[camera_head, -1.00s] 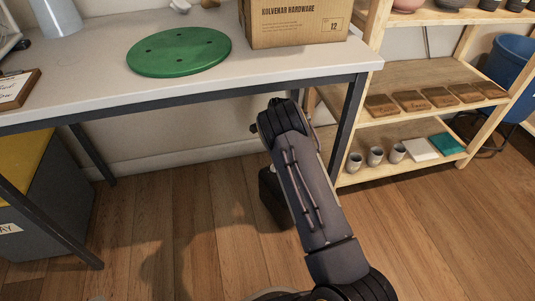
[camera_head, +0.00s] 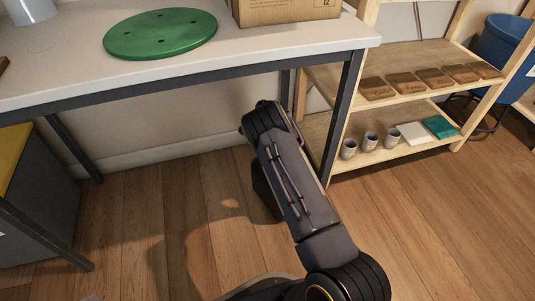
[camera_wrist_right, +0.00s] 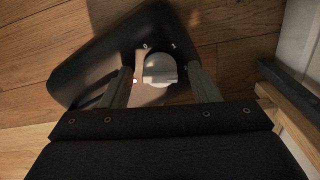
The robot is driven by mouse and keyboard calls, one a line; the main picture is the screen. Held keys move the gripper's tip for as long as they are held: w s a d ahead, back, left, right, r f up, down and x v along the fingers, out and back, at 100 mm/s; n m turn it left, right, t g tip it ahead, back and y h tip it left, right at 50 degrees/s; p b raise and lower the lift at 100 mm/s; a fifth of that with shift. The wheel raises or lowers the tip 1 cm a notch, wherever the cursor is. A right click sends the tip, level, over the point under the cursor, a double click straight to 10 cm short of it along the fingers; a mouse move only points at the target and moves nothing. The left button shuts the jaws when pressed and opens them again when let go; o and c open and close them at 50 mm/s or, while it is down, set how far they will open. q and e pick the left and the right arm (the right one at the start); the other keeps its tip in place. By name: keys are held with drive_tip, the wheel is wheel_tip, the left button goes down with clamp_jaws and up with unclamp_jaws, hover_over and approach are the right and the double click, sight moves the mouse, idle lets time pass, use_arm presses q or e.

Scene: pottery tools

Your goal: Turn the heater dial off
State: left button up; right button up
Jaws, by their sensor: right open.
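The heater (camera_wrist_right: 95,70) is a dark, wedge-shaped box on the wooden floor in the right wrist view. A pale round dial (camera_wrist_right: 160,68) with a raised grip bar sits on its face, with small white marks around it and a lit red spot beside it. My right gripper (camera_wrist_right: 161,76) is open, with one finger on each side of the dial; I cannot tell whether either touches it. In the head view, part of the dark heater (camera_head: 264,192) shows beside my right arm, which hides the rest and the gripper. My left gripper is out of view.
A table (camera_head: 250,52) with a green disc (camera_head: 160,35) and a cardboard box (camera_head: 285,8) stands above the floor behind my arm. A wooden shelf (camera_head: 400,112) with cups and tiles is at the right. Open floor (camera_head: 430,230) lies in front of it.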

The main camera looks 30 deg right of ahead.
drive_tip(key=c, duration=1)
drive_tip(key=shift+o, duration=0.2)
drive_tip(key=shift+r+n, duration=0.1)
drive_tip(key=shift+n, duration=0.3)
drive_tip(key=n, duration=0.3)
drive_tip(key=shift+n, duration=0.3)
drive_tip(key=n, duration=1.2)
drive_tip(key=shift+n, duration=0.4)
drive_tip(key=n, duration=0.6)
